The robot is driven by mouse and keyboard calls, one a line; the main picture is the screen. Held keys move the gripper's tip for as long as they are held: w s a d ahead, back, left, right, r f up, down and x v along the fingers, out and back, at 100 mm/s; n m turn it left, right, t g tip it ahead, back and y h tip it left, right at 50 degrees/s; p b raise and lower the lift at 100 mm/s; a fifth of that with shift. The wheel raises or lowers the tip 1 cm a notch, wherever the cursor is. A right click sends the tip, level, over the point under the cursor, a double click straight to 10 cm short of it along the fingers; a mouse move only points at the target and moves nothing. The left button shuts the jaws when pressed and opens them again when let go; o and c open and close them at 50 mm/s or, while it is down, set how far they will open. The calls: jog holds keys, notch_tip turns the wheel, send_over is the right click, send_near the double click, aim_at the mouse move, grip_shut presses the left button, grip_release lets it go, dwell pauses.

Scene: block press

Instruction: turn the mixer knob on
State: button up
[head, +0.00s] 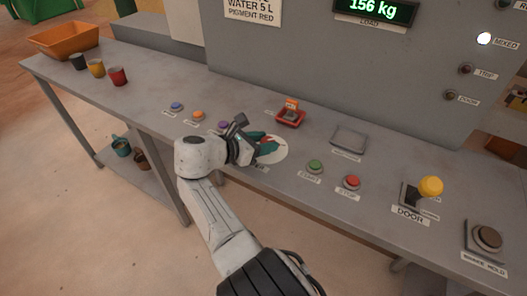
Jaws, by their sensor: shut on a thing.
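The mixer knob (270,150) is a teal handle on a round pale dial plate (281,156) on the grey bench, in the middle of the head view. My gripper (257,146) is at the knob's left side, shut on it. The fingers and wrist hide part of the knob and dial, and its exact pointing direction is hard to read.
A red-based switch (291,116) with an orange top stands just behind. Green START (315,166) and red STOP (351,182) buttons are to the right, then the yellow DOOR lever (431,187). Several small buttons lie left. The MIXED lamp (484,39) is lit.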

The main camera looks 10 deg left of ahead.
jog(key=shift+b, duration=0.5)
jog(key=o, duration=1)
jog(key=shift+o, duration=0.2)
jog(key=p+v, duration=0.1)
jog(key=v, duration=0.9)
jog(key=shift+s+a+r+p, duration=0.1)
jog(key=shift+a+r+p, duration=0.05)
jog(key=shift+a+p, duration=0.2)
jog(key=shift+a, duration=0.1)
